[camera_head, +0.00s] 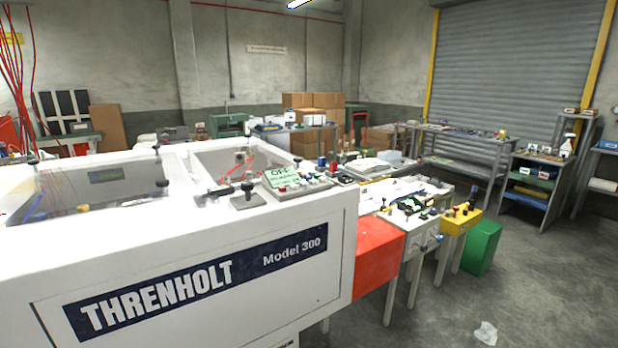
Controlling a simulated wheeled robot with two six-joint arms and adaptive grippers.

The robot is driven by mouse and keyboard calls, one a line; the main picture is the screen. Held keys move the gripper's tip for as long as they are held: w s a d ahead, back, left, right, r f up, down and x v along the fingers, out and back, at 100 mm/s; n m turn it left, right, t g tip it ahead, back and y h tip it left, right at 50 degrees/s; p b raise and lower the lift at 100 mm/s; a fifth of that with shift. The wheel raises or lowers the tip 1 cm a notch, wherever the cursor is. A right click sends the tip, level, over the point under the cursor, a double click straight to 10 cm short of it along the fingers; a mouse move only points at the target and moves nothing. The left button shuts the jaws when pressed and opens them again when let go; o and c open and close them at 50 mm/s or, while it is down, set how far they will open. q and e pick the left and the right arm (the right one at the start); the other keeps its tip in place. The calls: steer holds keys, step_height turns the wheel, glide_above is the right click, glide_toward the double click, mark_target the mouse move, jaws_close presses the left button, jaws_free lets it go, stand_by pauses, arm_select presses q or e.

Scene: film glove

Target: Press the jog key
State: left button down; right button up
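A white machine (200,215) marked "THRENHOLT Model 300" fills the left and middle of the head view. A control panel (302,192) with several small keys and knobs sits on its top right corner. A green display (285,174) reading "OFF" stands at the back of the panel, and a red button (282,188) is near its front left. I cannot tell which key is the jog key; the labels are too small to read. A black-handled lever (246,192) is left of the panel. Neither of my grippers is in view.
Two open bays with clear covers are in the machine's top. A red box (378,255), a yellow box (460,218) and a green bin (482,247) stand to the right. Crumpled plastic (486,333) lies on the floor. The floor at the right is otherwise clear.

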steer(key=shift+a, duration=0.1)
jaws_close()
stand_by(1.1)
